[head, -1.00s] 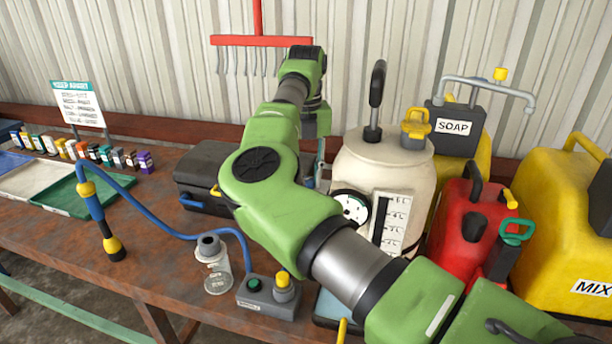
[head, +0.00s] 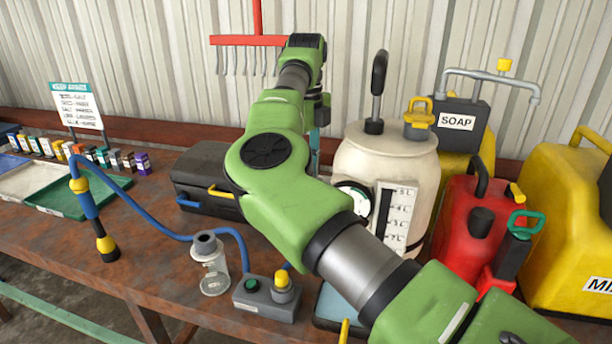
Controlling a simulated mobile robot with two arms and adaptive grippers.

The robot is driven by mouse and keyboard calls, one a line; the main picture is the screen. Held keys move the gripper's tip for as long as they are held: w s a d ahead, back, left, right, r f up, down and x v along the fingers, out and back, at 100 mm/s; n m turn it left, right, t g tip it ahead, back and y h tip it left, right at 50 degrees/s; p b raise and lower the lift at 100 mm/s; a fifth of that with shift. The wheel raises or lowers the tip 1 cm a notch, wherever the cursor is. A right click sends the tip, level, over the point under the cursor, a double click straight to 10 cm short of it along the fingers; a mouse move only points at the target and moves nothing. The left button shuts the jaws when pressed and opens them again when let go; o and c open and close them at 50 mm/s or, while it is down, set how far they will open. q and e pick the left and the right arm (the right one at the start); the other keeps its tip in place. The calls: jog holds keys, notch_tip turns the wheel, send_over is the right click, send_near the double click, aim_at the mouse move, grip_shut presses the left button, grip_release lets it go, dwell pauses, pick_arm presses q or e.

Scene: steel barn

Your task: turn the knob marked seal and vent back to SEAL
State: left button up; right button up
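A cream tank (head: 385,165) with a black pump handle (head: 377,90), a round dial (head: 352,199) and a level scale (head: 396,215) stands right of centre. A yellow fitting (head: 418,117) sits at its top right. I cannot make out a seal and vent marking on any knob. My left gripper is not in view.
A grey box (head: 266,301) with a green button and yellow knob, a clear jar (head: 213,273) and a blue hose (head: 150,225) are in front. A black case (head: 205,178) lies behind. A soap canister (head: 458,125), red can (head: 475,225) and yellow can (head: 570,230) stand right.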

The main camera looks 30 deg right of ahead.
jog(key=shift+n+b, duration=0.85)
jog(key=shift+n, duration=1.35)
jog(key=o, duration=1.1)
jog(key=shift+r, duration=0.25)
notch_tip(320, 180, up, 12)
jog(key=shift+f, duration=0.2)
jog(key=shift+f, duration=0.1)
